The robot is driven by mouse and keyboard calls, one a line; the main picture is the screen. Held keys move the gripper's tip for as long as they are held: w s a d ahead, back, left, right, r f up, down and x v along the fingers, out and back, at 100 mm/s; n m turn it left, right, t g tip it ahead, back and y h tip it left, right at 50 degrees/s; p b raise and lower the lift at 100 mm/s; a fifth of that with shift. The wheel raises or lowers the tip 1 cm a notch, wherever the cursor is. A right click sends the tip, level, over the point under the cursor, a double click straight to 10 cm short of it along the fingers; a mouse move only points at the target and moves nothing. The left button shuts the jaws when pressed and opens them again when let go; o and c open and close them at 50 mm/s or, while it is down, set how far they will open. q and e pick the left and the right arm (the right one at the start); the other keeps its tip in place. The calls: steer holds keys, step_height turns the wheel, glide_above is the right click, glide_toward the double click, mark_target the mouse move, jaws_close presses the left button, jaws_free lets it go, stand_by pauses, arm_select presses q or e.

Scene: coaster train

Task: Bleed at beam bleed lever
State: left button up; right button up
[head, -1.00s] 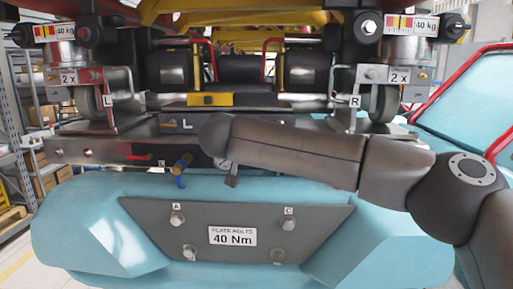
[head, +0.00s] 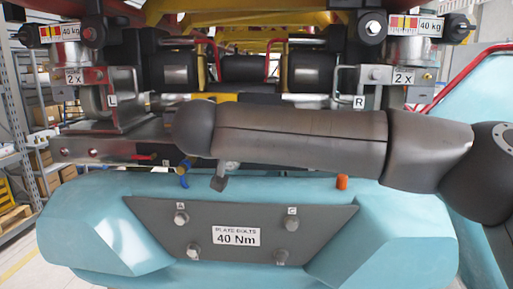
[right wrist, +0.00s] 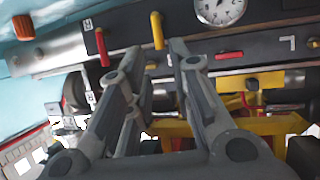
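In the right wrist view, a yellow-handled lever (right wrist: 157,30) and a red-handled lever (right wrist: 101,47) stick out of a dark beam. No readable label shows which is the beam bleed lever. My right gripper (right wrist: 158,52) is open and empty; its fingertips lie either side of the yellow lever's end in the picture. Whether they touch it I cannot tell. A blue handle (head: 183,181) shows below the beam's left part. My left gripper is not in view.
A round gauge (right wrist: 220,10) sits beside the yellow lever. A small red handle (right wrist: 229,55) lies flat on the beam. An orange cap (head: 342,183) stands above the grey bolt plate (head: 264,214) on the light blue body. Shelving (head: 32,110) stands at the left.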

steer(key=shift+v, duration=1.8)
